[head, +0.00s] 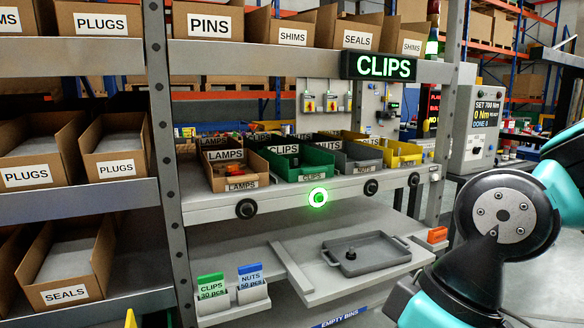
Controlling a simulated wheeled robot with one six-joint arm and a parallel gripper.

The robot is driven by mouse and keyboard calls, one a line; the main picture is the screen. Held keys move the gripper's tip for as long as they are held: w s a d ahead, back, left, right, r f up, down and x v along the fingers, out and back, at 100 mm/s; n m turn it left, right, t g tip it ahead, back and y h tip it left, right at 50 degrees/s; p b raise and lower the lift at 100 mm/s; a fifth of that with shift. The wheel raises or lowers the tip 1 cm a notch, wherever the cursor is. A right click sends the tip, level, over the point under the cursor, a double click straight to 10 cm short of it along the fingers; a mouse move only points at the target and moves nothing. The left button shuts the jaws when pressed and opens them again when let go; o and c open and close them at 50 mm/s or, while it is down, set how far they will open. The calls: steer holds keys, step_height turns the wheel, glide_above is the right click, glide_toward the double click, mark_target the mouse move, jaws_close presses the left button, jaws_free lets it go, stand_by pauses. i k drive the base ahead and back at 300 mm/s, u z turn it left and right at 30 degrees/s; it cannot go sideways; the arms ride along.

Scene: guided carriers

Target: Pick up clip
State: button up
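A green bin labelled CLIPS (318,172) stands on the middle shelf of the rack, between the lamps bin and a grey nuts bin. A lit sign reading CLIPS (384,67) hangs above. My gripper is not in view; only teal and black links of my arm show at the right.
A cardboard lamps bin (238,185) stands to the left; a grey nuts bin (362,166) and a yellow bin (405,161) stand to the right. A grey tray (366,265) rests on the lower ledge, beside green and blue cards (211,286). An upper shelf edge (260,58) overhangs the bins.

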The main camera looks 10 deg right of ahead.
mark_target(294, 166)
steer(key=z, duration=0.15)
steer(key=i, duration=2)
steer(key=u, duration=1.6)
